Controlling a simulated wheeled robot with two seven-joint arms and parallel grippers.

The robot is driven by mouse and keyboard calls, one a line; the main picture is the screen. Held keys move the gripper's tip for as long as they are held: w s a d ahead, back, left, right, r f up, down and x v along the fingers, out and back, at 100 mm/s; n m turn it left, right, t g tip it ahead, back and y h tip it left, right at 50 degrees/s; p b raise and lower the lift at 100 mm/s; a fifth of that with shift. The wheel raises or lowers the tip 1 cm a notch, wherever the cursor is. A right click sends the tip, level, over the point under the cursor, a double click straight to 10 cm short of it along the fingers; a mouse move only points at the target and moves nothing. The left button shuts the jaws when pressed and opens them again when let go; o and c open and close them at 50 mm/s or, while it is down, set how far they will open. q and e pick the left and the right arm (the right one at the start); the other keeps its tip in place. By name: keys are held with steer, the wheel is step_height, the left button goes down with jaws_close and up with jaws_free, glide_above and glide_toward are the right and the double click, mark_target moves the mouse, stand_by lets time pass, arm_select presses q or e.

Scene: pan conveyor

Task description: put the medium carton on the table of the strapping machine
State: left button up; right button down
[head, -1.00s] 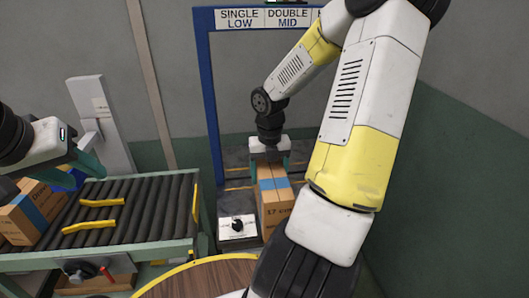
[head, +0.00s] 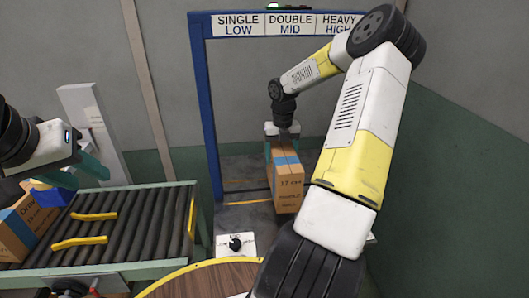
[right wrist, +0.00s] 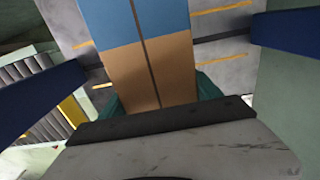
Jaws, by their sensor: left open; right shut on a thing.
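A brown carton (head: 288,188) with a blue tape band and "17 cm" printed on it is in my right gripper (head: 283,142), inside the blue frame of the strapping machine (head: 208,110). The right wrist view shows the carton's taped top (right wrist: 150,70) between the teal fingers. The grey machine table (head: 240,190) lies under and around the carton; I cannot tell whether the carton touches it. My left gripper (head: 76,174) is open at the far left, above another blue-taped carton (head: 22,232) at the roller conveyor.
The roller conveyor (head: 135,225) with yellow guides (head: 85,242) fills the lower left. A white knob panel (head: 236,246) stands in front of the machine table. A round wooden top with a yellow rim (head: 200,280) is at the bottom. My right arm covers the right side.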

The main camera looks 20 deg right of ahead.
steer(key=shift+w+d+f, duration=0.2)
steer(key=shift+w+f, duration=0.1)
steer(key=shift+f, duration=0.3)
steer(key=shift+w+d+f, duration=0.2)
steer(key=shift+w+f, duration=0.05)
steer(key=shift+f, duration=0.35)
steer(key=shift+w+d+f, duration=0.2)
steer(key=shift+w+f, duration=0.1)
steer(key=shift+f, duration=0.3)
steer(key=shift+c, duration=0.7)
jaws_free()
steer(key=shift+f, duration=0.15)
